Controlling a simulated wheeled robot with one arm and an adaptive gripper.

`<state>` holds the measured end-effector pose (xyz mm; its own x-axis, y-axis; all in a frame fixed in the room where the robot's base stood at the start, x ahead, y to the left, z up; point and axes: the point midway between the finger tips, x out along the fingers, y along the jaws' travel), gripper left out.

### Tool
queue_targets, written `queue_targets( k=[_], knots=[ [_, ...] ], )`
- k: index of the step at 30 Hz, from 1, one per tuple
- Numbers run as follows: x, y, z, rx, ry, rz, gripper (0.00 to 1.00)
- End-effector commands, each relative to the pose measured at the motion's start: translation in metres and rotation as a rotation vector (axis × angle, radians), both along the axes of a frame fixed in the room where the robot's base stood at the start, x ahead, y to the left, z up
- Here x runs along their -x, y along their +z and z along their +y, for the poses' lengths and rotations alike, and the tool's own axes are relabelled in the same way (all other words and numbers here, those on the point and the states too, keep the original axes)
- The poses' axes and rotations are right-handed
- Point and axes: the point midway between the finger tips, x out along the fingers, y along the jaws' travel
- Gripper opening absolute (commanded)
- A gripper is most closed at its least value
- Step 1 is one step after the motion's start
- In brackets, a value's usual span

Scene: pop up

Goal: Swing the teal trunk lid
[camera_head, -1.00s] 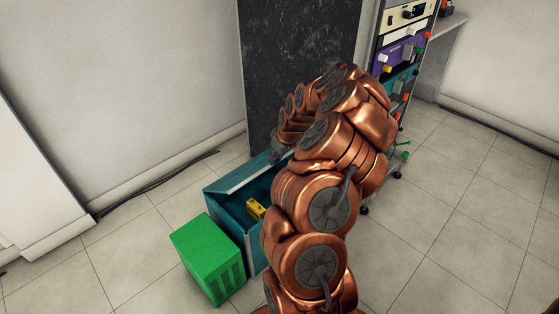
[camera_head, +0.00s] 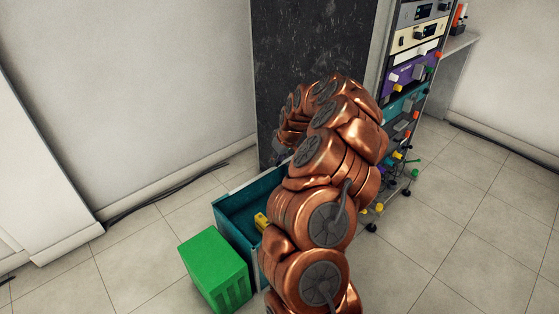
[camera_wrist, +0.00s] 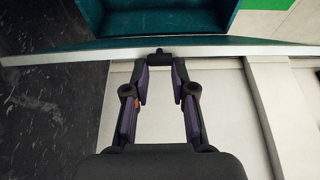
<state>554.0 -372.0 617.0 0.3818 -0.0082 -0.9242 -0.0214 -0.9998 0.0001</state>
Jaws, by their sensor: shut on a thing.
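The teal trunk (camera_head: 234,234) stands open on the floor, with its interior partly visible in the head view. Its lid (camera_head: 247,180) shows as a pale-edged band along the far side, partly hidden by my copper arm. In the wrist view, the lid's pale edge (camera_wrist: 85,55) crosses the picture, with the teal trunk interior (camera_wrist: 165,18) beyond it. My gripper (camera_wrist: 160,76) is at this edge, its fingers on either side of a small dark knob (camera_wrist: 158,55), and is shut on it. My arm hides most of the gripper in the head view.
A green box (camera_head: 215,270) stands against the trunk's near left side. A yellow object (camera_head: 261,221) lies inside the trunk. A dark panel (camera_head: 310,60) stands behind, and an equipment rack (camera_head: 410,75) is at right. Tiled floor (camera_head: 460,230) is clear on the right.

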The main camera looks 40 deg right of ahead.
Motion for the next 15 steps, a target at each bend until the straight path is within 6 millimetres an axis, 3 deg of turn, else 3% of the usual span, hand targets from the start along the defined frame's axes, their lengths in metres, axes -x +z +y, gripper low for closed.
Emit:
queue_targets(
  k=[8, 15],
  knots=[
    [-0.002, 0.003, -0.002, 0.003, -0.001, -0.002, 0.03],
    [-0.016, 0.012, -0.003, 0.004, -0.003, 0.000, 0.03]
  ],
)
